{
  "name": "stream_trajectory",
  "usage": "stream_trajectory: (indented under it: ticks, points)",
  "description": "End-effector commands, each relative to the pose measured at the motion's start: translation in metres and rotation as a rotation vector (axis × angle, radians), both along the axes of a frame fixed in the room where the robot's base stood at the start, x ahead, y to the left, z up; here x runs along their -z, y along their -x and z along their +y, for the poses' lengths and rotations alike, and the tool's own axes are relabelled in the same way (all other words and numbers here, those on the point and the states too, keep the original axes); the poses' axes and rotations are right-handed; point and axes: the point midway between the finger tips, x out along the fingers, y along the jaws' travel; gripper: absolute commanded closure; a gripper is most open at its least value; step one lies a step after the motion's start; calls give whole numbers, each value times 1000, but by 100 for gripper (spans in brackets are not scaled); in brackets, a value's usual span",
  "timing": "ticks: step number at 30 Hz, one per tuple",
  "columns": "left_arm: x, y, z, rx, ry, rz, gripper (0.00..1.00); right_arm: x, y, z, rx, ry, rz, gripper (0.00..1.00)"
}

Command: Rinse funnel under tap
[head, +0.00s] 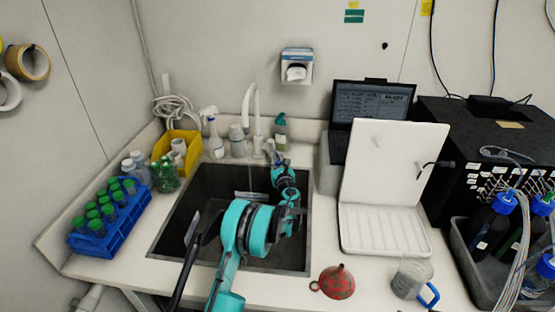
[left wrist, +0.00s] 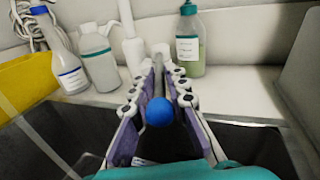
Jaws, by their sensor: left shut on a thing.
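The red funnel (head: 337,282) lies on the counter in front of the sink's right corner, away from my left gripper. The white tap (head: 257,108) stands behind the sink. My left gripper (head: 273,152) reaches over the sink to the tap's base. In the left wrist view my left gripper (left wrist: 158,75) has its fingers closed around a thin grey lever with a blue ball knob (left wrist: 160,112), which looks like the tap's handle. The grip itself is partly hidden by the knob. My right gripper is not in view.
The dark sink (head: 180,215) lies under my left arm. Bottles (head: 281,132) stand behind it, beside a yellow bin (head: 163,148). A blue tube rack (head: 125,225) is at the left. A white open-lidded device (head: 385,230) and a blue-handled jug (head: 410,280) are at the right.

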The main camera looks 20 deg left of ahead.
Motion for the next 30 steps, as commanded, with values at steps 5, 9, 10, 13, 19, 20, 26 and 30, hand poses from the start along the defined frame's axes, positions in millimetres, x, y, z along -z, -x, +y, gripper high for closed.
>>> stream_trajectory:
  ticks: [5,9,10,13,19,20,26,30]
  points:
    - [0,0,0,-1,0,0,69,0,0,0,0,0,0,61]
    - [0,0,0,-1,0,0,69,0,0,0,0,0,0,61]
    - [0,0,0,-1,0,0,69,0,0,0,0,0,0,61]
    - [0,0,-1,-1,0,0,69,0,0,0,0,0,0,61]
    - [0,15,-12,2,0,0,69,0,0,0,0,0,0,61]
    - [0,20,-15,2,0,0,69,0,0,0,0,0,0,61]
    - [0,59,-38,2,0,0,69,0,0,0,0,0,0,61]
    - [0,81,-52,2,0,0,69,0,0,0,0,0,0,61]
